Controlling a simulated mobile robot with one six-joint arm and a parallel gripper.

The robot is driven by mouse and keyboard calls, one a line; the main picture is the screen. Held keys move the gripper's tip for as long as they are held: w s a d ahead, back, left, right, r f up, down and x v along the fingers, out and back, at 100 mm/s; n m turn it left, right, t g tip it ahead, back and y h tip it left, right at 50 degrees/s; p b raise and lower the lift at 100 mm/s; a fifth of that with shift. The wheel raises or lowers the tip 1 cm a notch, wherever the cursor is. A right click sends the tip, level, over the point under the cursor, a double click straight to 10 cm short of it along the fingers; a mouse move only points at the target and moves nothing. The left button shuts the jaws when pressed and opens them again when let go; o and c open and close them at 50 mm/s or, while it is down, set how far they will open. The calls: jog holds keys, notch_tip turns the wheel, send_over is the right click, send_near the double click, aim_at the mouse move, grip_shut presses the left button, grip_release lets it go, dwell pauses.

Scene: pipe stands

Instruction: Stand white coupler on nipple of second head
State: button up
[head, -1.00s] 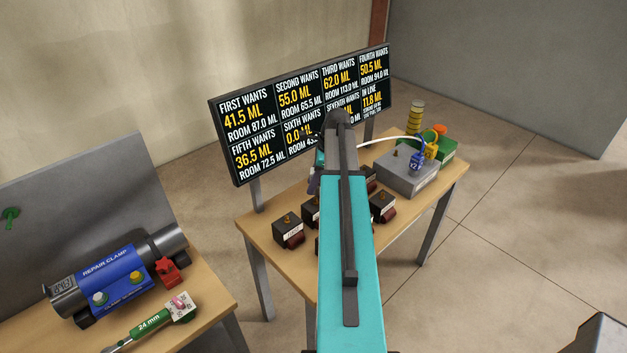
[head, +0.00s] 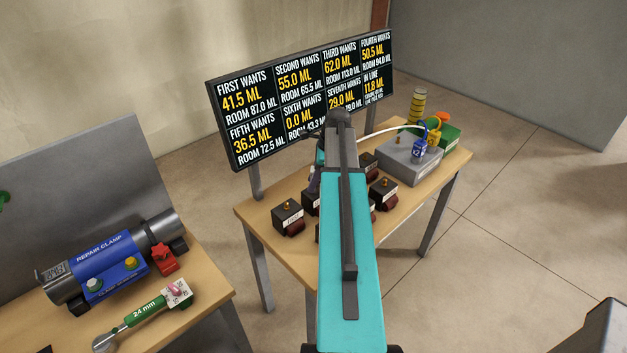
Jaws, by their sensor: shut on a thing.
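Several dark block-shaped heads with brass nipples stand on the far wooden table (head: 262,232). The front-left one (head: 288,217) has a white label, and its nipple is bare. Another head (head: 310,203), probably the second, stands just behind it, partly covered by my arm. A dark part of my gripper (head: 314,180) shows at the left edge of my teal arm, above that head. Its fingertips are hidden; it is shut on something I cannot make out. I cannot see the white coupler.
A display board (head: 300,95) rises behind the heads. A grey box (head: 408,160) with a blue piece, a white hose and a green container (head: 447,136) are at the right. A nearer bench at left holds a repair clamp (head: 105,262) and a 24 mm tool (head: 147,311).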

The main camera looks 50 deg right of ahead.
jog(key=shift+f, duration=0.15)
jog(key=o, duration=1.2)
jog(key=shift+b+v, duration=1.8)
jog(key=shift+v, duration=5.05)
jog(key=shift+d, duration=0.1)
